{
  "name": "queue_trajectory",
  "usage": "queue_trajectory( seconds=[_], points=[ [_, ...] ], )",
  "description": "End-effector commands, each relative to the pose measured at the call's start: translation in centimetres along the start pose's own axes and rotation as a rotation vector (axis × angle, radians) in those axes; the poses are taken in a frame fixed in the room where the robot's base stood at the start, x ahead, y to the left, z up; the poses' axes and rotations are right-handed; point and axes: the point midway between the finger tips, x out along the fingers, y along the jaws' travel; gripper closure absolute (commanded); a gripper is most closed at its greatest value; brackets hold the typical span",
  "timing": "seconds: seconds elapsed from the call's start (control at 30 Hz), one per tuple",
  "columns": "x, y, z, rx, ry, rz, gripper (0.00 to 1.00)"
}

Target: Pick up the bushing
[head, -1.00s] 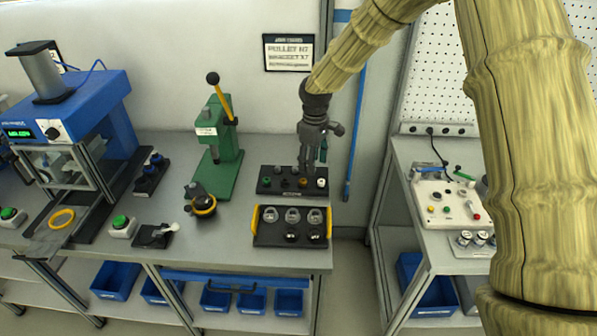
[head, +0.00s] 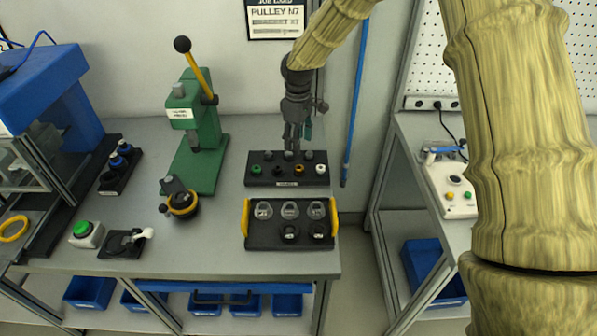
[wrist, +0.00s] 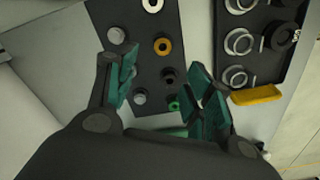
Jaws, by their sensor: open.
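A dark parts rack (head: 287,182) on the bench carries small ring-shaped parts. Its front row has a green ring (head: 256,170), a black ring (head: 278,171), an orange ring (head: 299,169) and a white ring (head: 320,169); grey pieces stand behind them. I cannot tell which one is the bushing. My gripper (head: 291,151) is above the back of the rack, pointing down. In the wrist view my gripper (wrist: 161,68) is open and empty, its teal fingers apart on either side of the rack. The orange ring (wrist: 162,46) and black ring (wrist: 168,76) show between them.
A black tray (head: 264,236) with yellow handles and metal parts lies in front of the rack. A green lever press (head: 195,145) stands to the left. A round black-and-yellow part (head: 180,205) sits before it. A blue pole (head: 354,100) is behind, right of the rack.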

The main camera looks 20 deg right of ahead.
Motion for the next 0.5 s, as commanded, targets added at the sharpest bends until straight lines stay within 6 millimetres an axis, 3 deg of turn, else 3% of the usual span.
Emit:
queue_trajectory(
  seconds=[0.5],
  points=[
    [5.2,-0.1,0.1,-0.001,-0.001,-0.001,0.48]
  ],
)
